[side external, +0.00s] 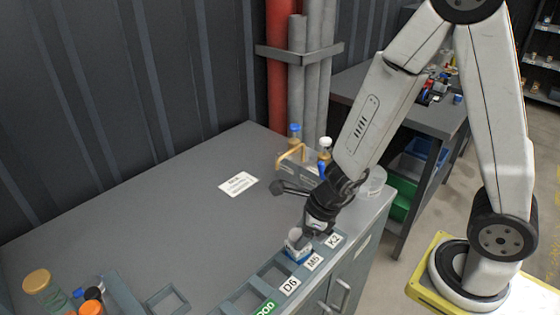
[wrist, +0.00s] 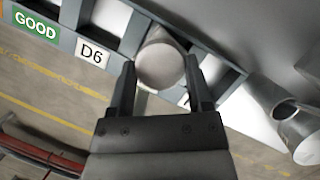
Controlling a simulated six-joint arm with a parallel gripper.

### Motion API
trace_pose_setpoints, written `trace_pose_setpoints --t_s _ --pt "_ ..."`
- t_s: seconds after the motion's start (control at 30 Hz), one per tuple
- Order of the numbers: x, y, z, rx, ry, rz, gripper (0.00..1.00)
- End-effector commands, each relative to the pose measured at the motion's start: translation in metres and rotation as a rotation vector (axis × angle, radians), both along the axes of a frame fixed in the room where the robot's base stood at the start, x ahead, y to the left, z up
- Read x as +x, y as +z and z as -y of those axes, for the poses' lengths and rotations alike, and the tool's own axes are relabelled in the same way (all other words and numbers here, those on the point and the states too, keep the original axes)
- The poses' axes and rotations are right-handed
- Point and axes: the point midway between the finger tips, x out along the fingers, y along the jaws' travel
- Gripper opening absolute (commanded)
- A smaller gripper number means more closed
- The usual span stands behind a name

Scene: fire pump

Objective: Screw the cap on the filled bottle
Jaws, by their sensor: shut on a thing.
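A bottle with a pale grey-white round cap (side external: 295,233) stands in the labelled rack (side external: 247,300), at the slot by the M5 label in the side view. In the wrist view the round cap (wrist: 160,65) sits between the two dark fingers of my gripper (wrist: 160,88). My gripper (side external: 308,229) is shut on the cap from the side. The contents of the bottle and the thread under the cap are hidden.
Behind my gripper stand a carrier with a tan handle (side external: 290,152), a blue-capped bottle (side external: 295,131) and a white-capped bottle (side external: 325,144). The middle of the bench is clear around a paper label (side external: 238,184).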

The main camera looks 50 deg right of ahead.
Motion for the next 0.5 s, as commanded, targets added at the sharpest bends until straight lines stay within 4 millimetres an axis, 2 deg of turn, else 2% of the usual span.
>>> trace_pose_setpoints --t_s 0.5 --pt "-0.0002 0.0003 -0.0014 0.002 -0.145 0.002 0.13"
